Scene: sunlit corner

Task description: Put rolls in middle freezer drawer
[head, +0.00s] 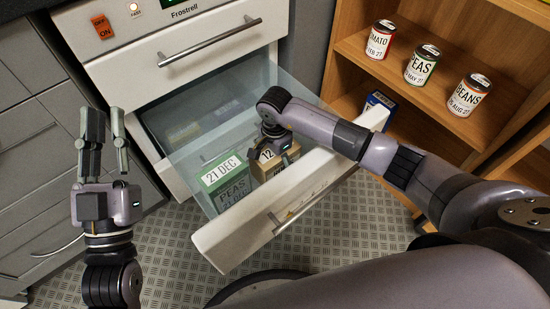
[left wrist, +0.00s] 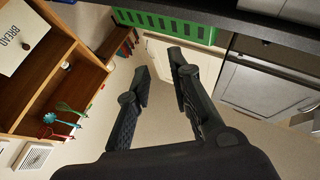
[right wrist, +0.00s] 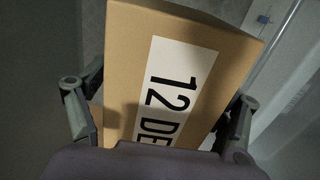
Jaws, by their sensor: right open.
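The freezer drawer (head: 237,235) below the top white front is pulled out. A brown box (head: 285,172) marked "12" is inside it, behind the drawer front. It also shows in the right wrist view (right wrist: 125,60), with "12 DE" on a white label; the rest of its text is hidden. My right gripper (head: 277,148) reaches into the drawer over this box. In the right wrist view its open fingers (right wrist: 163,112) stand on either side of the box. My left gripper (head: 105,116) is open and empty, raised left of the drawer; its spread fingers show in the left wrist view (left wrist: 158,66).
A green and white peas box (head: 228,183) marked "21 DEC" stands left of the brown box. The top freezer front (head: 200,62) is shut. A wooden shelf (head: 440,110) at right holds tomato (head: 380,40), peas (head: 421,65) and beans (head: 468,95) cans.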

